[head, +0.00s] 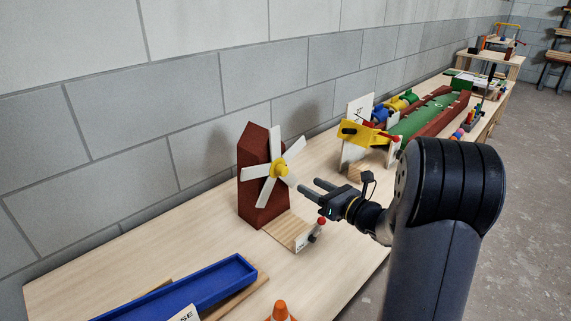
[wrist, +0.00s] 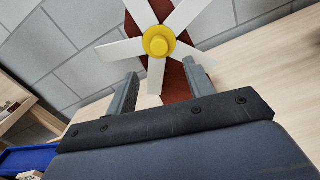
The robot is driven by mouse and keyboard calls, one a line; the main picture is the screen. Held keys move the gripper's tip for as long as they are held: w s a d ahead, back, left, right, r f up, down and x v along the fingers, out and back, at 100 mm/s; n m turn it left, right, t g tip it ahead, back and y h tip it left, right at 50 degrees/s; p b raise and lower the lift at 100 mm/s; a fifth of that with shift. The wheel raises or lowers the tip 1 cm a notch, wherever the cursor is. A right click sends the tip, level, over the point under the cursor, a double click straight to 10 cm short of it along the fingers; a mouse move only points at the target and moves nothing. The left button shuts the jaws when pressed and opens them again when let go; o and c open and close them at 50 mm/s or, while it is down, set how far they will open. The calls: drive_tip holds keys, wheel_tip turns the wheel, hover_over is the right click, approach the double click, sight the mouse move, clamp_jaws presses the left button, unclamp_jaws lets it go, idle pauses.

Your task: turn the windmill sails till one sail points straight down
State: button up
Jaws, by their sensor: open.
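The windmill (head: 256,150) is a dark red tower on the bench, with several white sails around a yellow hub (head: 279,168). In the head view one sail (head: 275,141) points nearly up. The two lower sails slant down to the left and down to the right; none points straight down. In the wrist view the picture is rolled, and the lowest sail (wrist: 156,80) shows between the fingers, left of the tower's lower part. My gripper (head: 312,187) is open and empty, its fingers toward the sails from the right. I cannot tell whether a fingertip touches a sail.
A blue tray (head: 190,290) and an orange cone (head: 281,312) are in front. A yellow-armed device (head: 365,133) and a green-and-red trough (head: 430,116) stand behind. The wall is close behind the windmill.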

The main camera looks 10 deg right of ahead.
sight(286, 172)
drive_tip(key=x, duration=1)
drive_tip(key=shift+w+a+b, duration=0.1)
drive_tip(key=shift+a+b, duration=0.05)
drive_tip(key=shift+b, duration=0.15)
clamp_jaws()
